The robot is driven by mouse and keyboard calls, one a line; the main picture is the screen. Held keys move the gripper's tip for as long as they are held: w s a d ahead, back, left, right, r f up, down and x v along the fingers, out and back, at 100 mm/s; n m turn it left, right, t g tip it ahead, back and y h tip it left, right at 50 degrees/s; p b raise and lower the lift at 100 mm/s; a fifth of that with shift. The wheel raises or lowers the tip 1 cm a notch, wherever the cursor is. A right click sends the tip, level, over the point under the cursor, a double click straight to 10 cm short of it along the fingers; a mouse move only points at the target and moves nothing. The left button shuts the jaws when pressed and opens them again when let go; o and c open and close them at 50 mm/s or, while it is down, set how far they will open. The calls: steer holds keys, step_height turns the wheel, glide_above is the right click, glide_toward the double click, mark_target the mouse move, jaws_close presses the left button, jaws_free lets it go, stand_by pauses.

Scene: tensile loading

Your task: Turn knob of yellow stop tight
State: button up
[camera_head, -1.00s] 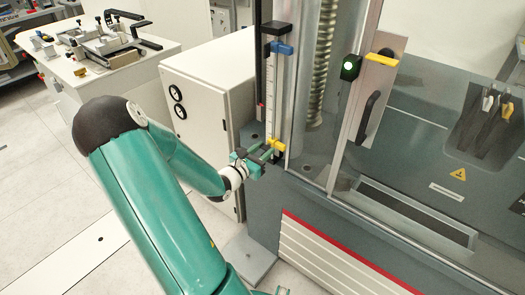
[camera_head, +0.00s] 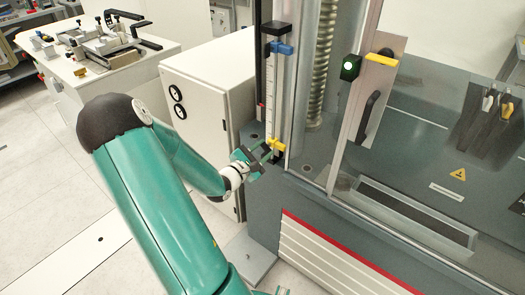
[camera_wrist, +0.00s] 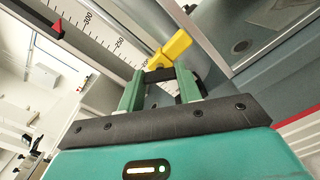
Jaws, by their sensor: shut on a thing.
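The yellow stop (camera_head: 275,144) sits low on the upright scale rail at the left of the testing machine. It also shows in the wrist view (camera_wrist: 172,48), beside the ruler markings. My gripper (camera_head: 266,152) is at the stop, reaching in from the left. In the wrist view, the green fingers of my gripper (camera_wrist: 160,78) are shut on the stop's dark knob (camera_wrist: 158,75), one finger on each side. The fingers hide part of the knob, and how tight it is cannot be seen.
A blue stop (camera_head: 282,48) sits higher on the same scale rail (camera_head: 275,95). A clear guard door with a black handle (camera_head: 370,112) stands to the right. A white cabinet (camera_head: 205,100) stands close behind my forearm.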

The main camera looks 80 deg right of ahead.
steer(key=m, duration=1.1)
steer(key=shift+w, duration=0.1)
stand_by(0.5)
steer(key=o, duration=1)
steer(key=v, duration=1.4)
